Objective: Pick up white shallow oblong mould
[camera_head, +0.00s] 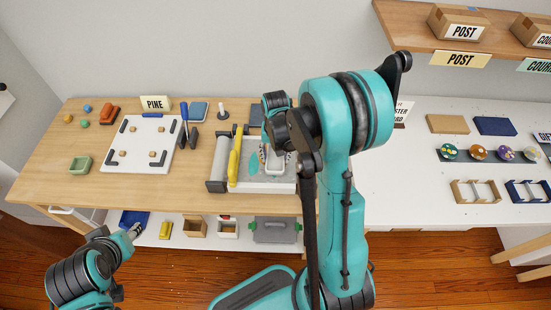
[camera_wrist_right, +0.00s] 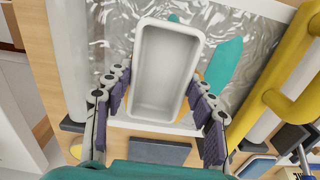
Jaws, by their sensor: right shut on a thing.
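The white shallow oblong mould (camera_wrist_right: 163,72) is between the two fingers of my right gripper (camera_wrist_right: 164,108) in the right wrist view. The purple finger pads are at its long sides, and the gripper is shut on it. The mould is over the shiny film-covered board (camera_wrist_right: 240,60); I cannot tell whether it touches it. In the head view the mould (camera_head: 274,161) is partly hidden by my right arm and gripper. My left gripper (camera_head: 135,231) is low at the left, beyond the table's front edge, too small to read.
A white panel (camera_head: 143,144) with small blocks is further left on the wooden table (camera_head: 50,165). Boxes stand on the low shelf below.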

